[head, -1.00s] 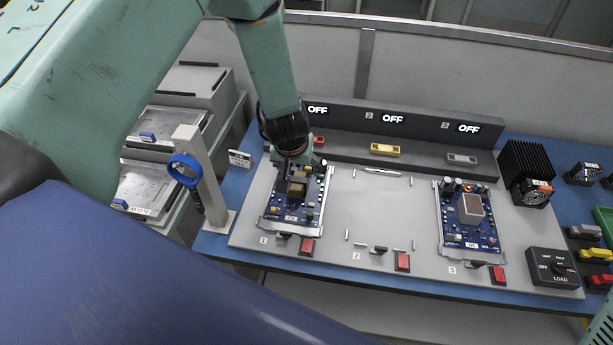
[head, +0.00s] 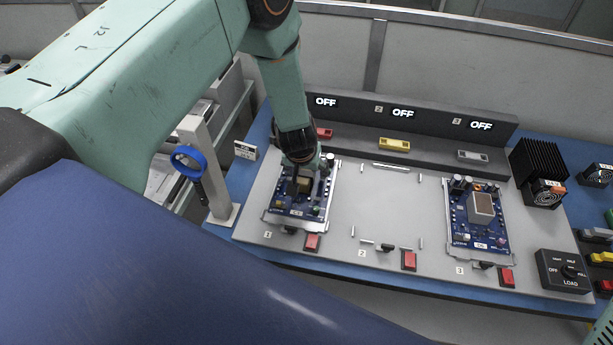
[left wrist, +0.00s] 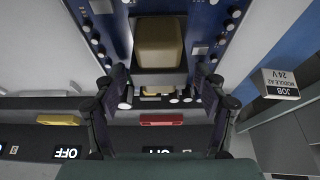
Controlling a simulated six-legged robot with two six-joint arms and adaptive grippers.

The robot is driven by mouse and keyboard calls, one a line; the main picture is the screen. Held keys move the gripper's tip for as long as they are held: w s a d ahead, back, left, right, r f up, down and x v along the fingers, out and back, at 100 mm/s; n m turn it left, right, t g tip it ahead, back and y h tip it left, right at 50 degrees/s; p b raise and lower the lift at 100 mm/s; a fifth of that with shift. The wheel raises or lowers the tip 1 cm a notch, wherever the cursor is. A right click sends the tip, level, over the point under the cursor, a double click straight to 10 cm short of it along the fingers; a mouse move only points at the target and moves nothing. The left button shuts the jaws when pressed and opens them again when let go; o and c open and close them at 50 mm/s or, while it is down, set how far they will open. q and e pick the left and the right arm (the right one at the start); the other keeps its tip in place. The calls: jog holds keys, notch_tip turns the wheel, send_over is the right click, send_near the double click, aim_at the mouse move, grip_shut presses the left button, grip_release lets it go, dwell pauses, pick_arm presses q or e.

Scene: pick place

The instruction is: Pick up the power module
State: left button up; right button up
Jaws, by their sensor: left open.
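A blue circuit board module (head: 301,206) with a tan block sits in bay 1 of the grey fixture. A similar module (head: 478,220) with a pale grey block sits in bay 3. Which one the task calls the power module I cannot tell. My left gripper (head: 303,181) is over the back part of the bay 1 module. In the left wrist view its two fingers (left wrist: 165,88) are open, one on either side below the tan block (left wrist: 159,43), with nothing held between them. Whether they touch the board is unclear. My right gripper is not in view.
Bay 2 of the fixture (head: 385,215) is empty. A raised panel (head: 420,125) with OFF displays runs behind the bays. A post with a blue ring (head: 188,160) stands left. A job card (left wrist: 281,84) reads module A2, 24 V. A heatsink (head: 537,170) and load switch (head: 564,271) are right.

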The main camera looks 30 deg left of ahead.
pick_arm(q)
jog(key=shift+d+r, duration=0.1)
jog(key=shift+d, duration=0.05)
jog(key=shift+c, duration=0.3)
jog(key=shift+s+r, duration=0.1)
jog(key=shift+s, duration=0.15)
jog(key=c, duration=0.3)
jog(key=shift+w+a, duration=0.1)
jog(key=shift+a, duration=0.1)
jog(key=c, duration=0.3)
jog(key=shift+w+d, duration=0.1)
jog(key=shift+d, duration=0.05)
jog(key=shift+c, duration=1.4)
grip_shut()
jog(key=shift+w, duration=0.15)
